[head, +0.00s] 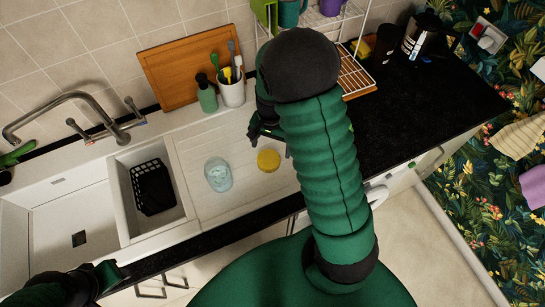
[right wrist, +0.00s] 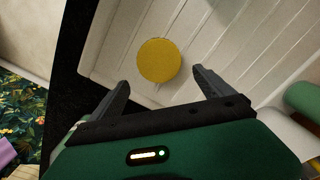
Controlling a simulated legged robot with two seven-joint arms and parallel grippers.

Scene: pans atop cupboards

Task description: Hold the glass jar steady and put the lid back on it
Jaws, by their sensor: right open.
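The glass jar (head: 218,175) stands open on the white ribbed drainboard, right of the sink. The round yellow lid (head: 268,160) lies flat on the drainboard just right of the jar, apart from it; it also shows in the right wrist view (right wrist: 158,60). My right gripper (head: 270,138) is open and empty beside the lid, partly hidden by my arm. In the right wrist view the spread fingers (right wrist: 163,84) point toward the lid, which lies beyond their tips. My left gripper (head: 108,275) is low at the left, away from the jar; its fingers are unclear.
The sink (head: 70,220) and a black basket (head: 153,187) are left of the jar. A green bottle (head: 206,93) and a white utensil cup (head: 231,92) stand behind. A wire rack (head: 350,72) stands at the back right. The black counter (head: 420,110) has free room.

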